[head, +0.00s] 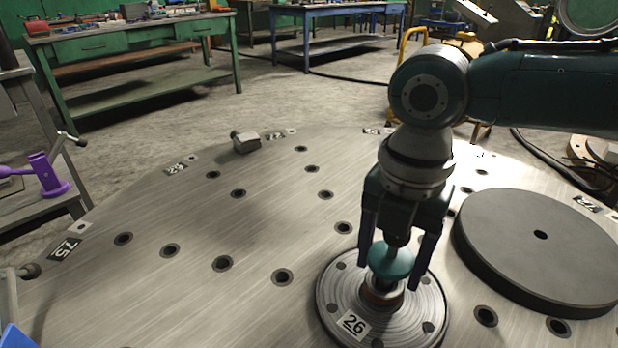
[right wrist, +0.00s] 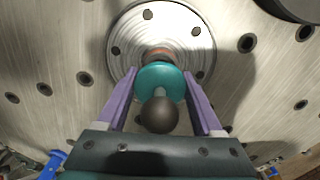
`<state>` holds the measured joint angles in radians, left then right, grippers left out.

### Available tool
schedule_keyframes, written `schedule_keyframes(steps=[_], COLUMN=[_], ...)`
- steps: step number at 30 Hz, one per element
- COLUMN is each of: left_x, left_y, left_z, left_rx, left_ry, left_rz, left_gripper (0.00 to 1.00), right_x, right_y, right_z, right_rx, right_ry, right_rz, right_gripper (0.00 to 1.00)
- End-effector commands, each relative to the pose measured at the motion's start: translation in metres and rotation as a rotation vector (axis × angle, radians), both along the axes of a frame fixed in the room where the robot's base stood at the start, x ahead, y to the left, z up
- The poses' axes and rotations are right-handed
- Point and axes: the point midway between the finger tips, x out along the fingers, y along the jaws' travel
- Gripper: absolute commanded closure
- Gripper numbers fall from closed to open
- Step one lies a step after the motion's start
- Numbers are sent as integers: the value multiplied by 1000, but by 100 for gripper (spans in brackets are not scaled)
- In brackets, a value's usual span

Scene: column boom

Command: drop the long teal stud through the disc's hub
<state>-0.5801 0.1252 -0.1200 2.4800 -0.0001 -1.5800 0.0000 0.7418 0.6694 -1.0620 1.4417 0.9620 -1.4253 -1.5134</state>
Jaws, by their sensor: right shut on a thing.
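The teal stud (head: 390,262) shows as a round teal head with a dark rounded knob above it. My right gripper (head: 390,273) is shut on it, with one finger at each side of the teal head. In the right wrist view the teal head (right wrist: 160,78) sits between the fingers. Below it is a ribbed metal disc (head: 333,297) with a 26 label. A brownish ring at the disc's hub (head: 381,298) shows just under the stud. The stud's lower end is hidden, and I cannot tell how far it is in the hub. My left gripper is out of view.
The large round metal plate (head: 120,290) has several dark-rimmed holes. A thick dark grey disc (head: 540,260) with a centre hole lies to the right.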

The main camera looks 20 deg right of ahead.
Motion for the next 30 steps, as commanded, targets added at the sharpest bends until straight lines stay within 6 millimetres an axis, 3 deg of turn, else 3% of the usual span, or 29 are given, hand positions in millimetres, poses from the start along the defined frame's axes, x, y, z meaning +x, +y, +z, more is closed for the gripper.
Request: schedule_keyframes(steps=[30], left_x=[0], left_y=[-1], left_z=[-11], left_rx=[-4], left_ry=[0], left_rz=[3], left_gripper=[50], right_x=[0], right_y=[0], right_z=[-16], right_rx=[1], right_ry=[-1], right_rz=[0], right_gripper=[90])
